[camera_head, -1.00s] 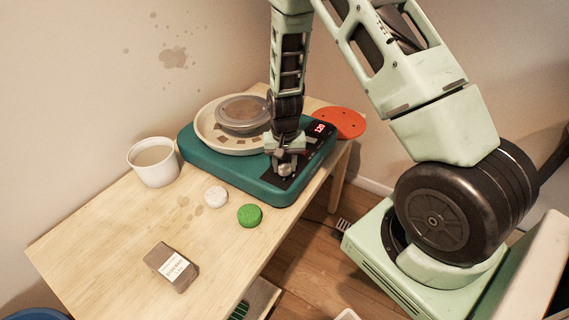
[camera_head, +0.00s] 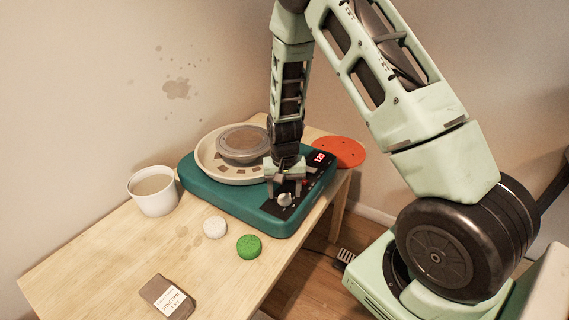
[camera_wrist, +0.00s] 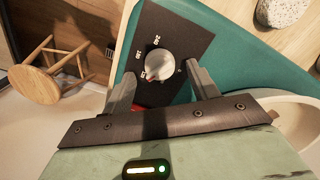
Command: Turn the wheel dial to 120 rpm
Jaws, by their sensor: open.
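The teal pottery wheel (camera_head: 225,198) stands on the wooden table. Its red display (camera_head: 319,157) appears to read 120. The pale round dial (camera_head: 285,199) sits on the wheel's dark control panel. In the wrist view the dial (camera_wrist: 159,65) has a red pointer mark toward the lower left, beside a small printed number too blurred to read surely. My gripper (camera_head: 284,188) is open just above the dial. In the wrist view my gripper's fingers (camera_wrist: 160,76) stand apart on either side of the dial, with a gap visible to each.
A white mug (camera_head: 154,193), a white speckled disc (camera_head: 215,227), a green sponge-like disc (camera_head: 249,247) and a labelled clay block (camera_head: 167,298) are on the table. An orange disc (camera_head: 339,151) lies behind the wheel. A wooden stool (camera_wrist: 52,72) shows in the wrist view.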

